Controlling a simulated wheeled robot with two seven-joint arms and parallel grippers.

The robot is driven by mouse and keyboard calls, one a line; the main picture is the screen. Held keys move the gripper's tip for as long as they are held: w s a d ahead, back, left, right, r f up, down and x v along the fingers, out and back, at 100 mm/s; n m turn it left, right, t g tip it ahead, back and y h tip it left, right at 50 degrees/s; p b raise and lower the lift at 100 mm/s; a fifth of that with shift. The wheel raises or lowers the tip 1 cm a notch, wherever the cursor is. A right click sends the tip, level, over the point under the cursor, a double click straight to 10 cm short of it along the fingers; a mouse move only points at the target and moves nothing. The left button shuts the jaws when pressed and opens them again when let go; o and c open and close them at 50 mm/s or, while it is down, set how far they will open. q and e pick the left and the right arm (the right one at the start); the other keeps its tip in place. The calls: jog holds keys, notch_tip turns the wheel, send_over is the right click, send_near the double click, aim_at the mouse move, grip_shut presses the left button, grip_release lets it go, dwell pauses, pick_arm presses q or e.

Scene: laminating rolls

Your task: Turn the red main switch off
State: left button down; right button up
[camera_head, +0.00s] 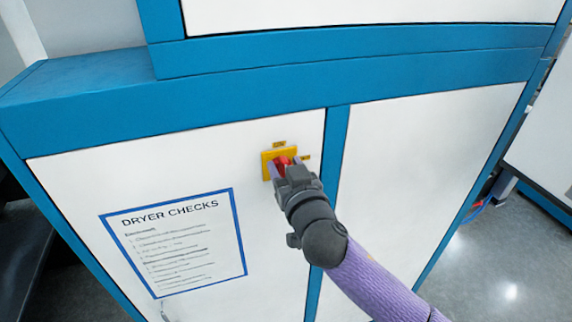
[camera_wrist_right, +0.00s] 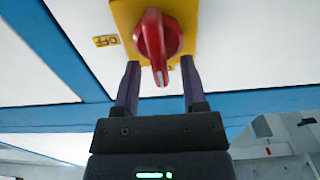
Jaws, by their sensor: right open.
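The red main switch (camera_head: 283,163) is a rotary knob on a yellow plate (camera_head: 266,157) fixed to the white front panel of a blue-framed cabinet. In the right wrist view the red knob (camera_wrist_right: 157,42) shows large, its handle pointing down in the picture towards the gap between the fingers. A small yellow OFF label (camera_wrist_right: 106,41) sits left of the plate there. My right gripper (camera_wrist_right: 158,68) is open, with one finger on each side of the knob's handle and a gap visible on both sides. My left gripper is not in view.
A "DRYER CHECKS" sheet (camera_head: 178,240) with a blue border is on the panel left of the switch. A blue upright (camera_head: 334,140) runs just right of the switch. Grey floor (camera_head: 505,265) is open at the right.

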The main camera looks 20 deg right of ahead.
grip_shut()
jog(key=shift+m, duration=0.3)
jog(key=m+p, duration=0.1)
jog(key=m, duration=0.3)
jog(key=d+m+p, duration=0.1)
jog(key=m, duration=0.4)
jog(key=f+m+p, duration=0.1)
jog(key=m, duration=0.4)
jog(key=shift+d+f, duration=0.1)
jog(key=shift+d, duration=0.3)
jog(key=shift+f+m+p, duration=0.15)
jog(key=shift+m+p, duration=0.2)
jog(key=shift+m, duration=0.5)
jog(key=shift+f+m+p, duration=0.15)
jog(key=shift+m+p, duration=0.15)
jog(key=shift+m, duration=0.55)
